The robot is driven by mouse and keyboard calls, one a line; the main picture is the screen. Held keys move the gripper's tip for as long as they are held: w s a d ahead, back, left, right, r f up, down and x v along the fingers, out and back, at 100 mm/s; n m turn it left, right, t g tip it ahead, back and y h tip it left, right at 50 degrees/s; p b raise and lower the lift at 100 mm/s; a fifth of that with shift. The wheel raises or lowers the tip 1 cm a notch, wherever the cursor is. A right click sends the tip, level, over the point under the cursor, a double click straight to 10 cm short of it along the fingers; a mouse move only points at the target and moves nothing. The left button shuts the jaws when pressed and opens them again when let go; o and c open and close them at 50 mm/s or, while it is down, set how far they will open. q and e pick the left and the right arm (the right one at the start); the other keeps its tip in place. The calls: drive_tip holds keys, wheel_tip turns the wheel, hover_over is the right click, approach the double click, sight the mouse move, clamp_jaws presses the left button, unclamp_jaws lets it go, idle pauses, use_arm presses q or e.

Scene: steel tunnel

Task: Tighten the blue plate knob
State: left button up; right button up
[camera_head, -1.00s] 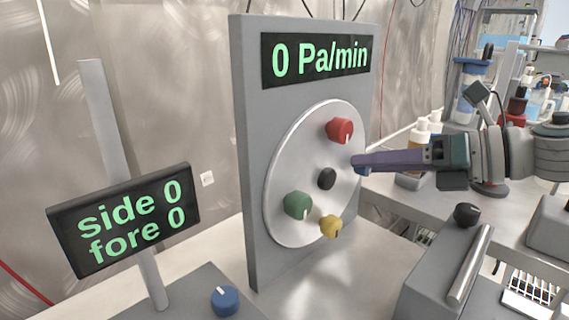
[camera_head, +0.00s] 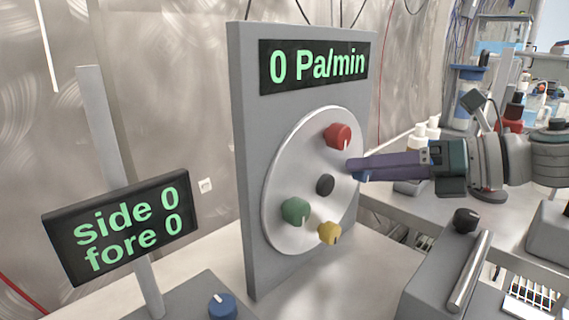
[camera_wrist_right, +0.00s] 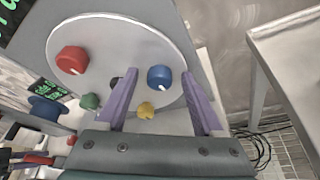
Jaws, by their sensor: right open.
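The round silver plate (camera_head: 287,168) is on an upright grey panel and carries red, green, yellow, black and blue knobs. The blue plate knob (camera_wrist_right: 159,77) shows clearly in the right wrist view, with its white mark at the lower right. In the head view it is mostly hidden behind the fingers of my right gripper (camera_head: 351,170). My right gripper is open, with one purple finger on each side of the blue knob in the wrist view (camera_wrist_right: 160,74). I cannot tell whether the fingers touch it.
The red knob (camera_head: 338,135) is just above the fingers, and the black knob (camera_head: 326,185) is close to their left. The yellow knob (camera_head: 329,232) is below. A separate blue knob (camera_head: 222,306) is on the base by the side/fore display (camera_head: 120,226). The panel display (camera_head: 315,66) reads 0 Pa/min.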

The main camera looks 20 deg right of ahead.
use_arm(q)
drive_tip(key=shift+a+r+p, duration=0.1)
drive_tip(key=shift+r+p, duration=0.6)
use_arm(e)
drive_tip(key=v, duration=1)
drive_tip(key=shift+a, duration=0.1)
